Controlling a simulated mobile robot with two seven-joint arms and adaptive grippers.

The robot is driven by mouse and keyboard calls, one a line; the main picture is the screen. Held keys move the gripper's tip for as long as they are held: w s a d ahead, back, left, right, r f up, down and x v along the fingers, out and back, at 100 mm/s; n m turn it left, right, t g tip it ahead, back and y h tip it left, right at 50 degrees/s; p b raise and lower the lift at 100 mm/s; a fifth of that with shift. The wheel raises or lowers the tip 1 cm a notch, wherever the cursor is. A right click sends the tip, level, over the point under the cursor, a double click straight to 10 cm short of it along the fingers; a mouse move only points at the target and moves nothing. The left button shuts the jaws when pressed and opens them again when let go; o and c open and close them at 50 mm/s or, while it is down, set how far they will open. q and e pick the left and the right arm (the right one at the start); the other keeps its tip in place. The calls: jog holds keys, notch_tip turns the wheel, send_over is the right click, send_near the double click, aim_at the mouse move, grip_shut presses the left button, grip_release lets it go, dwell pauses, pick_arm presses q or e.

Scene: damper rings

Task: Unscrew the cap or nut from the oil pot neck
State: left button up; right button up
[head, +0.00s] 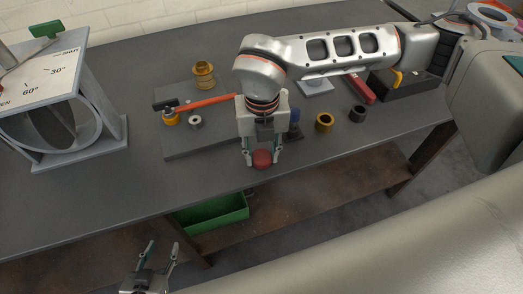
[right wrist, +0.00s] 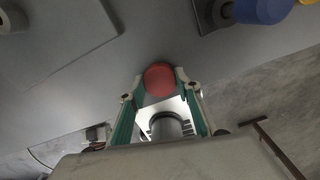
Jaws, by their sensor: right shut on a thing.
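A red round cap (head: 262,159) is at the front of the table, and it also shows in the right wrist view (right wrist: 159,79). My right gripper (head: 262,161) points down and is shut on this cap, with one finger on each side. The right wrist view shows its fingertips (right wrist: 160,82) against the cap's sides. A flanged brass pot-like piece (head: 204,74) stands at the back of a grey plate; I cannot tell whether it is the oil pot. No neck shows under the red cap. My left gripper (head: 163,245) is open and empty, low in front of the table.
The grey plate (head: 180,147) also holds an orange-handled tool (head: 205,102), a brass ring (head: 170,119) and a steel ring (head: 195,122). A brass bush (head: 324,122) and a dark ring (head: 358,114) stand to the right. A damper stand (head: 75,145) is at left. A green bin (head: 215,214) sits below.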

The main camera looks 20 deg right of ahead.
jog(key=shift+f, duration=0.35)
dwell(0.5)
jog(key=o, duration=1.3)
jog(key=shift+r, duration=0.1)
notch_tip(320, 180, up, 12)
grip_shut()
dwell(0.8)
jog(key=shift+s, duration=0.1)
